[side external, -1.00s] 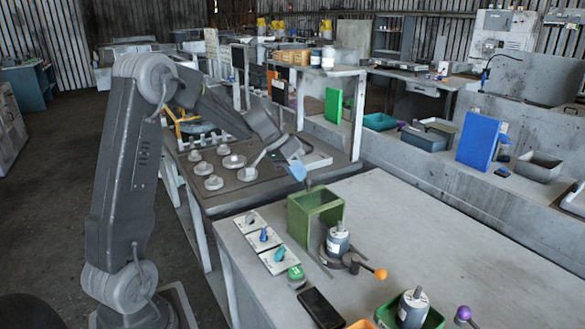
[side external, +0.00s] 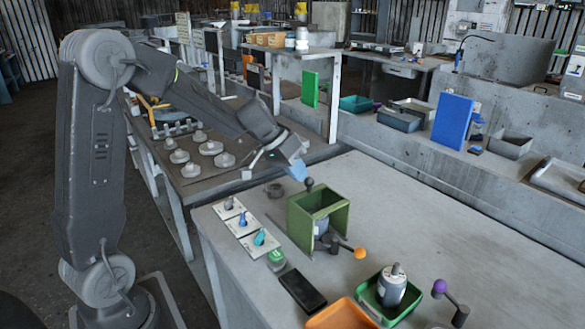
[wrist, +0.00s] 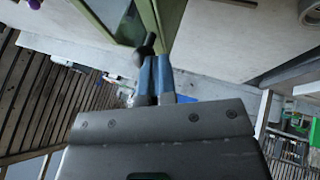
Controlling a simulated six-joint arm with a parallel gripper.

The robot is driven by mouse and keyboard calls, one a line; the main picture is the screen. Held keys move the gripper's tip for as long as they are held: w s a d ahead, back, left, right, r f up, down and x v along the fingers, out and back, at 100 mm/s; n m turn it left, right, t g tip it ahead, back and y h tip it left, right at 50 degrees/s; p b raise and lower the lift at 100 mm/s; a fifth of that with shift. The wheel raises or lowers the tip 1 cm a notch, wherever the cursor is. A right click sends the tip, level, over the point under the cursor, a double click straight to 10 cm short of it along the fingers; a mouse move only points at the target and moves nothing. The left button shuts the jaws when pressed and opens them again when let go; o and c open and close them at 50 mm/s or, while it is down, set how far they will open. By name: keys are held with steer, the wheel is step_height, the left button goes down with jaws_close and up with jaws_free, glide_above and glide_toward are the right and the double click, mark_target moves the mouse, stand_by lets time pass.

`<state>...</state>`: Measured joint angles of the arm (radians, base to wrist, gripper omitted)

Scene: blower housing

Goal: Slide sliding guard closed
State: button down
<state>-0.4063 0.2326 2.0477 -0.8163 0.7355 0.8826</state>
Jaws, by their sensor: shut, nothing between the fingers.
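The sliding guard (side external: 301,226) is a green open-topped box on the grey bench in the side view. It stands around a grey motor (side external: 321,228), which is mostly hidden by its walls. A dark round knob (side external: 309,184) stands up at the guard's rear edge. My gripper (side external: 298,171) is shut and empty, its blue fingertips just behind and left of the knob. In the wrist view, my blue fingers (wrist: 155,75) are beside the dark knob (wrist: 148,46) and the green guard (wrist: 155,14). I cannot tell whether they touch the knob.
A lever with an orange knob (side external: 360,253) sticks out in front of the guard. Switch plates (side external: 245,224), a green button (side external: 276,256) and a black slab (side external: 303,291) lie to the left. Another motor (side external: 392,286) stands in a green tray. The bench behind right is clear.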

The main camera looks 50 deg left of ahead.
steer(key=shift+d, duration=0.3)
steer(key=s+a+r, duration=0.5)
steer(key=a+r, duration=0.3)
steer(key=r, duration=0.1)
steer(key=s+d+f+m+y, duration=0.1)
steer(key=s+d+y, duration=0.3)
steer(key=s+d, duration=1.4)
steer(key=shift+s+d+f, duration=0.3)
steer(key=shift+s+f, duration=0.1)
steer(key=shift+f, duration=0.1)
